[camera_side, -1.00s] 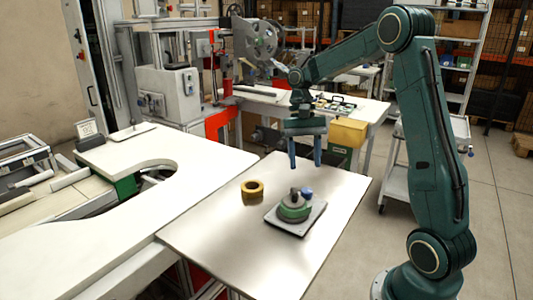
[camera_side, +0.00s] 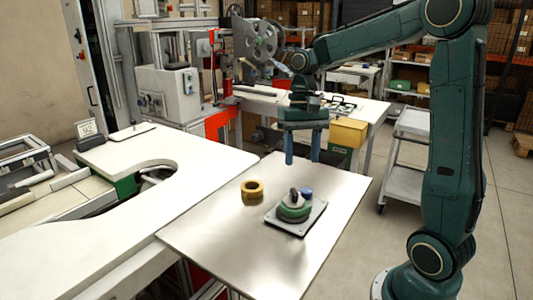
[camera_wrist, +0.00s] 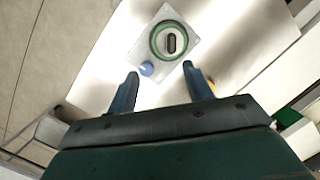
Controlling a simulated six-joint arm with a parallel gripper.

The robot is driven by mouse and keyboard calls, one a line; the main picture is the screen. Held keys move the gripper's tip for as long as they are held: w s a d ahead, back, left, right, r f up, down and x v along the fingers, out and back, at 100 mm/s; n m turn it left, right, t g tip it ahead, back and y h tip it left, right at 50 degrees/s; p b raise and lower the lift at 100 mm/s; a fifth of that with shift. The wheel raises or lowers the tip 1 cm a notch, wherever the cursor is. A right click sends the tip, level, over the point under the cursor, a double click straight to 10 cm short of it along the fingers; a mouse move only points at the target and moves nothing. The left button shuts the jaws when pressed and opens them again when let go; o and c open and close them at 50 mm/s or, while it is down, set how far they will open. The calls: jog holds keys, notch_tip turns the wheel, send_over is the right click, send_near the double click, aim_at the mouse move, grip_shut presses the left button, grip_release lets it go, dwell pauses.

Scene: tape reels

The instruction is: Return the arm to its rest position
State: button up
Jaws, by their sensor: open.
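My gripper (camera_side: 302,148) hangs over the back part of the metal table (camera_side: 205,235), pointing down, with its two blue fingers apart and nothing between them. In the wrist view the open fingers (camera_wrist: 160,85) show above the table. A green reel (camera_side: 293,212) sits on a grey square plate (camera_side: 299,228) in front of and below my gripper; the reel (camera_wrist: 157,40) is also at the top of the wrist view. A yellow tape reel (camera_side: 252,189) lies on the table to the left of the plate. In the wrist view it is mostly hidden behind the right finger.
A blue knob (camera_side: 306,193) stands at the plate's back corner. A white worktop (camera_side: 200,165) with a curved cutout adjoins the table on the left. A yellow box (camera_side: 348,132) stands behind my gripper, and a grey cart (camera_side: 400,160) is to the right.

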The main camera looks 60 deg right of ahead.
jog(key=s+a+r+n+t+h, duration=0.1)
jog(key=s+a+n+t, duration=0.2)
jog(key=s+a, duration=0.2)
jog(key=s+a+r+n+t+h, duration=0.1)
jog(key=s+a+n+t, duration=0.3)
jog(key=s, duration=0.5)
jog(key=shift+a+r, duration=0.35)
jog(key=shift+r, duration=0.2)
dwell(0.6)
